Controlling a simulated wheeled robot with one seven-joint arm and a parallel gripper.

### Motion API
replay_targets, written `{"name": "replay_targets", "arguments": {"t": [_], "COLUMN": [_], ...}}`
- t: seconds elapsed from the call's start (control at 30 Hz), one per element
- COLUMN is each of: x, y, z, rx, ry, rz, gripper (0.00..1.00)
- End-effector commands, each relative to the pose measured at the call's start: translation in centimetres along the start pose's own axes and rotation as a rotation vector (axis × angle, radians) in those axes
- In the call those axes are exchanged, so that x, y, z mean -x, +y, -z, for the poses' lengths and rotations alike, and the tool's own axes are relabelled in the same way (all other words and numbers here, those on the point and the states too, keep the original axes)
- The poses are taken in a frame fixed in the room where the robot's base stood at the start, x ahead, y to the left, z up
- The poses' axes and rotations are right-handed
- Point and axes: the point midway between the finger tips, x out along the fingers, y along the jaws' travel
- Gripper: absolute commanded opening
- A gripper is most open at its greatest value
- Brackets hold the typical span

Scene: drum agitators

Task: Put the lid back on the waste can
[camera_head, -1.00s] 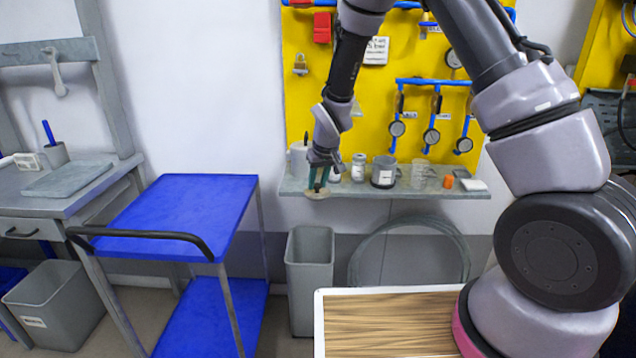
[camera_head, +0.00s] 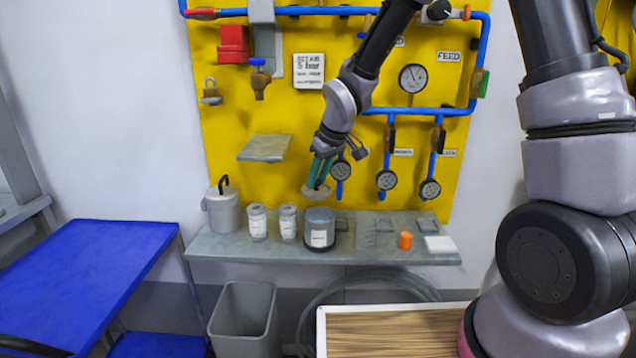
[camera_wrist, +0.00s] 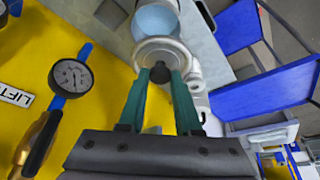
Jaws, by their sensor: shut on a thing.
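My gripper (camera_head: 321,180) is shut on a pale round lid (camera_head: 316,192), held above the wall shelf. In the wrist view, the green fingers (camera_wrist: 158,80) pinch the lid's dark knob, and the lid's disc (camera_wrist: 178,52) lies beyond them. A grey can with a white label (camera_head: 319,231) stands on the shelf below the lid, apart from it. Its top looks open with a bluish inside; I take it as the waste can, as its label is too small to read. In the wrist view a bluish round opening (camera_wrist: 155,20) shows just past the lid, partly covered by it.
The shelf (camera_head: 240,247) also holds a lidded pot (camera_head: 222,212), two white jars (camera_head: 258,223), a clear beaker, an orange cap (camera_head: 405,240) and a white block (camera_head: 440,245). Gauges (camera_head: 386,180) and blue pipes are close behind. A bin (camera_head: 245,318) stands below.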

Motion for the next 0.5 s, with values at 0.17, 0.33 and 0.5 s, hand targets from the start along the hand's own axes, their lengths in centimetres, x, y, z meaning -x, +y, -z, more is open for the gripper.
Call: {"name": "replay_targets", "arguments": {"t": [0.17,0.33,0.5], "x": [0.1,-0.9,-2.5], "y": [-0.2,-0.2,-0.2], "z": [-0.2,-0.6,-1.2], "rx": [0.014,0.016,0.015], "ry": [0.0,-0.001,-0.001], "rz": [0.002,0.002,0.003], "gripper": [0.0,0.0,0.0]}}
